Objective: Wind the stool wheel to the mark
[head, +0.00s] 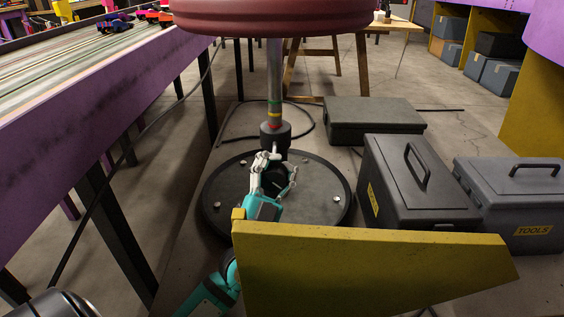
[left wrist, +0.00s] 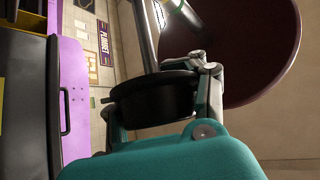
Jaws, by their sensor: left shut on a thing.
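The stool has a round dark red seat (head: 270,14), a metal post (head: 274,70) with green, yellow and red bands, and a round black base (head: 325,195) with bolts. A black collar (head: 275,135) sits low on the post. My left gripper (head: 275,178) is low in front of the post, just above the base. It is shut on a black round wheel (left wrist: 155,102), which shows between its fingers in the left wrist view. The wheel is largely hidden by the gripper in the head view. I cannot tell which band is the mark. My right gripper is not in view.
A yellow panel (head: 365,270) stands in front, close to my left arm. Grey toolboxes (head: 415,185) and a flat dark case (head: 373,122) stand to the right. A purple-sided track table (head: 95,125) runs along the left. A cable loops on the floor behind the stool.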

